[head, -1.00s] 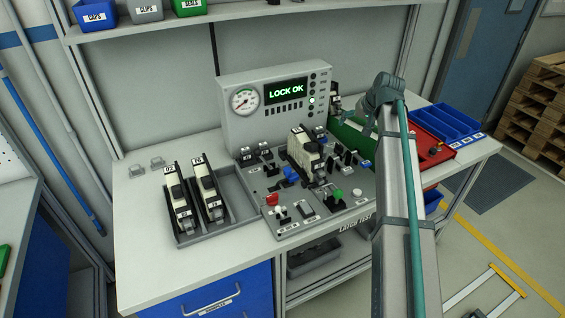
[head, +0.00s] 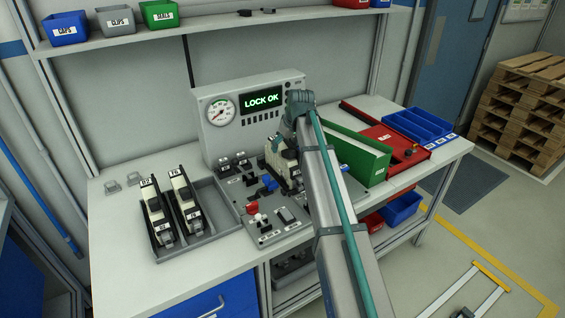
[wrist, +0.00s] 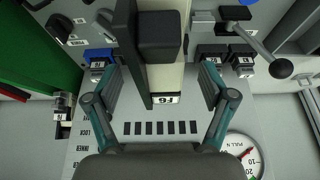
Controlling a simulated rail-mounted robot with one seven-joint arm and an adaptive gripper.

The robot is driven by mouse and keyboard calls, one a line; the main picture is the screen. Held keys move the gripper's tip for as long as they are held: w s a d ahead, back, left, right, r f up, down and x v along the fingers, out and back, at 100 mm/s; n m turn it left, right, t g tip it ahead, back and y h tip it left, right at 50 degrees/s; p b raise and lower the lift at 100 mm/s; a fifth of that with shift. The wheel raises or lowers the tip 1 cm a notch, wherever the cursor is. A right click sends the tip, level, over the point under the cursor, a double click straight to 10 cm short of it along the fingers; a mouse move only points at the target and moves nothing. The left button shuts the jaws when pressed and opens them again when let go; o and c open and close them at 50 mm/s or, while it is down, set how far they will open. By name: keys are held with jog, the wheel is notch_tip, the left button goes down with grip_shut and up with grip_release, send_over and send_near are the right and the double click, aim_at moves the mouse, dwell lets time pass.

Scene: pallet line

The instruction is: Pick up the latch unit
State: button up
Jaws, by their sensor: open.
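A cream and black latch unit (head: 272,160) stands in the test fixture (head: 240,196) under the lit "LOCK OK" display, partly hidden by my arm. In the wrist view the latch unit (wrist: 166,82) lies between my fingers, its black part nearest the camera and a white label at its end. My gripper (head: 279,142) is at the unit's upper part in the head view. In the wrist view my gripper (wrist: 159,82) is open, one finger on each side of the unit, with gaps visible. Two similar units (head: 155,212) (head: 186,205) stand in a grey tray.
The grey tray (head: 211,240) is left of the fixture. The gauge panel (head: 218,130) rises behind it. A green bin (head: 352,160), a red tray (head: 395,150) and a blue divided bin (head: 420,126) stand to the right. Levers and knobs surround the unit.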

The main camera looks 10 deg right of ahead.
jog(key=shift+p+x, duration=0.8)
jog(key=shift+x, duration=1.6)
grip_shut()
